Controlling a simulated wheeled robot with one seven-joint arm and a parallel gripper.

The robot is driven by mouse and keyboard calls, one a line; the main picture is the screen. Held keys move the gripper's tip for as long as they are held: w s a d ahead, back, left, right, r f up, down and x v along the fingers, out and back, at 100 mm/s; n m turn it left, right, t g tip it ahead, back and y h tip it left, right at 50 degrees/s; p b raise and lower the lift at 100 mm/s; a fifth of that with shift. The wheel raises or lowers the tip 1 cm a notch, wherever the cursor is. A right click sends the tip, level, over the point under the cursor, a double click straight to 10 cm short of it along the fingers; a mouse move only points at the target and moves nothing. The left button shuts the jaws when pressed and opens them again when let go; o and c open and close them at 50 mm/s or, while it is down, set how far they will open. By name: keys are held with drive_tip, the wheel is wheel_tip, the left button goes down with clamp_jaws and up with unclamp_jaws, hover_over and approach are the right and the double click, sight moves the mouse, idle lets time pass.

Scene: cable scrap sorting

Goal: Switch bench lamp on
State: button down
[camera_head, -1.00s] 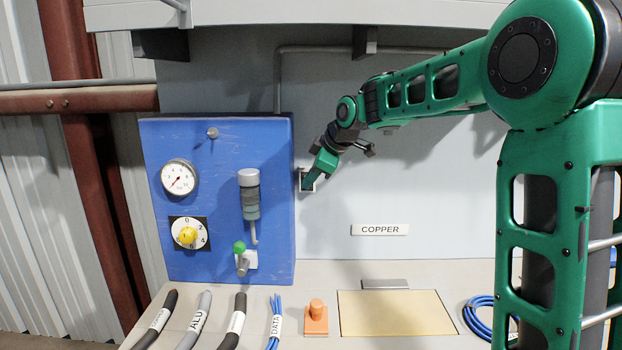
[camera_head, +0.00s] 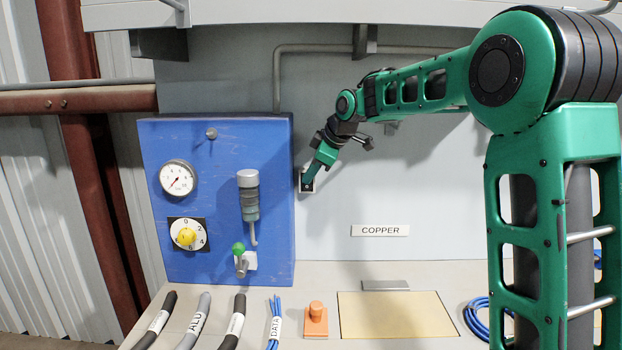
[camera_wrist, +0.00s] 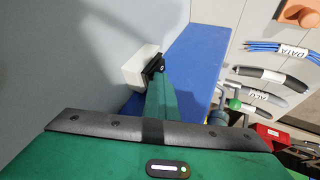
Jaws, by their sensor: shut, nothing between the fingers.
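A small white wall switch with a dark centre (camera_head: 309,174) sits on the grey back panel, just right of the blue panel. It also shows as a white block (camera_wrist: 138,68) in the wrist view. My gripper (camera_head: 307,183) is shut and empty, its tips at the switch's face. In the wrist view my gripper (camera_wrist: 157,66) reaches the edge of the white block and covers part of it. I cannot tell whether it presses the switch. The bench lamp itself is not clearly in view.
The blue panel (camera_head: 270,230) stands close left of my gripper, with a gauge (camera_head: 177,178), a yellow dial (camera_head: 187,234) and a green-knobbed lever (camera_head: 239,249). Labelled cable pieces (camera_head: 196,322) and an orange block (camera_head: 315,321) lie on the bench. The wall near the COPPER sign (camera_head: 380,230) is clear.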

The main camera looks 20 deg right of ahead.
drive_tip(key=shift+r, duration=0.75)
drive_tip(key=v, duration=1)
drive_tip(key=shift+r, duration=0.25)
drive_tip(key=shift+s, duration=0.15)
